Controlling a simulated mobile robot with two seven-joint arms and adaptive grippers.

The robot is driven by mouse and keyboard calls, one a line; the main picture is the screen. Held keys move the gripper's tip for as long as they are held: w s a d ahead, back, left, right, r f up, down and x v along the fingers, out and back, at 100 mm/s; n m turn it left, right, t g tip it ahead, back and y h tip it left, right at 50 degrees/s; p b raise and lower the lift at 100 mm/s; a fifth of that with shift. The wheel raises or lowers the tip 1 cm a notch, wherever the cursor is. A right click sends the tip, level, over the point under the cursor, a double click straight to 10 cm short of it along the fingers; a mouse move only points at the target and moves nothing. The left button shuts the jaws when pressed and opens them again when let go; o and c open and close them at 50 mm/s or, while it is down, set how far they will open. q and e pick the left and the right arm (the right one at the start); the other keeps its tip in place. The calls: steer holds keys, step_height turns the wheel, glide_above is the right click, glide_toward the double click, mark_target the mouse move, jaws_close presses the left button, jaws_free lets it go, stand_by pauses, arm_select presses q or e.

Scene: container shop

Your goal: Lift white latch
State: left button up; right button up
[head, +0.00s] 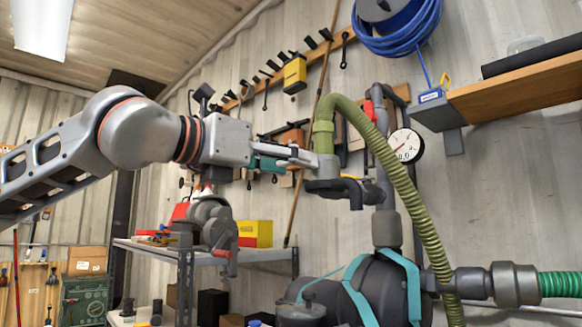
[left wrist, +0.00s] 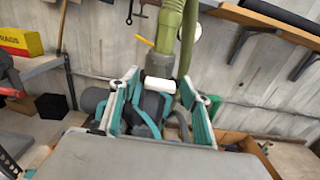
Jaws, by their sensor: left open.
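The white latch (left wrist: 159,84) is a short white cylinder at the foot of the green hose in the left wrist view. In the left wrist view the gripper (left wrist: 158,91) is open, with one finger on each side of the latch. I cannot tell whether either finger touches it. My right gripper is not in view.
The ribbed green hose (head: 388,160) arches over the dark pipework. A round gauge (head: 405,145) sits to its right, and a black tank (head: 373,293) with teal straps lies below. A metal shelf (head: 208,258) with a vise (head: 213,222) stands below my left arm.

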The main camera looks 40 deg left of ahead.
arm_select(q)
steer(key=shift+w, duration=0.1)
steer(key=c, duration=1.1)
steer(key=shift+s+r+p, duration=0.25)
steer(key=shift+r+p, duration=0.25)
steer(key=shift+r, duration=0.05)
steer(key=shift+s+r+g+p, duration=0.1)
steer(key=shift+r+g+p, duration=0.2)
steer(key=shift+g+p, duration=0.15)
steer(key=shift+w+g+p, duration=0.3)
steer(key=shift+g+p, duration=0.4)
steer(key=shift+g, duration=0.05)
steer(key=shift+f, duration=0.15)
steer(key=shift+w, duration=0.1)
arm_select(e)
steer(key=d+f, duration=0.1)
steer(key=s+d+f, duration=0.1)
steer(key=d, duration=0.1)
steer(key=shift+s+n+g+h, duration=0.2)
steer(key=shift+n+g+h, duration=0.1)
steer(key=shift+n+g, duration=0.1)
arm_select(q)
steer(key=o, duration=1)
steer(key=shift+o, duration=0.5)
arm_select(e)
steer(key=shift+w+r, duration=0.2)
